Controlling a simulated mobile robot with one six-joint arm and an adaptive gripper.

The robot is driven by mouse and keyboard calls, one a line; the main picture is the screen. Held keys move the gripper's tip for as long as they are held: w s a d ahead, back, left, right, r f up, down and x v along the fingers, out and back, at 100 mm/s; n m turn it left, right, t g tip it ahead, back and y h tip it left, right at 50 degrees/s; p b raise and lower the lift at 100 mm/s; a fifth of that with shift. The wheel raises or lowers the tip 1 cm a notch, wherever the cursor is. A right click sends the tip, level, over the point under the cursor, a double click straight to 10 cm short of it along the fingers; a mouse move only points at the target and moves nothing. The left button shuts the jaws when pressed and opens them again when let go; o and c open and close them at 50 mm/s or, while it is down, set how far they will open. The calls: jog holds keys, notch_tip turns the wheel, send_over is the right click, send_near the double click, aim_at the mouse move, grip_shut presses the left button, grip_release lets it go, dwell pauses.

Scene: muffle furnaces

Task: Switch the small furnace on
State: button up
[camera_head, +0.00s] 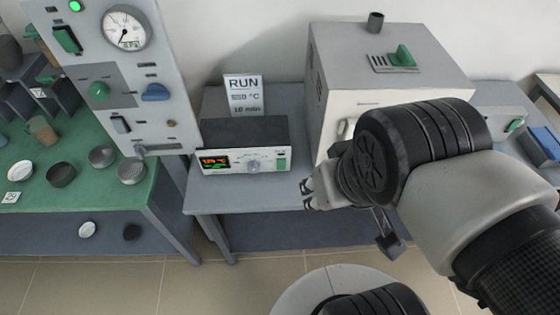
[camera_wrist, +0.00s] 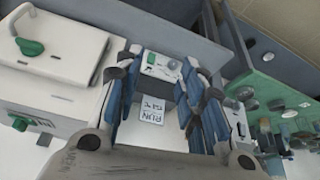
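My gripper (camera_head: 312,192) is in front of the bench, right of the controller. Its fingers are apart and empty (camera_wrist: 163,85).
A sign (camera_head: 243,93) reading RUN, with a temperature and 10 min, stands behind the controller. A tall grey panel (camera_head: 125,80) with a gauge and switches is at left, over a green-topped bench (camera_head: 125,208) with several small dishes. Blue items (camera_head: 540,142) lie at right.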

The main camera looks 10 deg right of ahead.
grip_shut()
dwell(1.4)
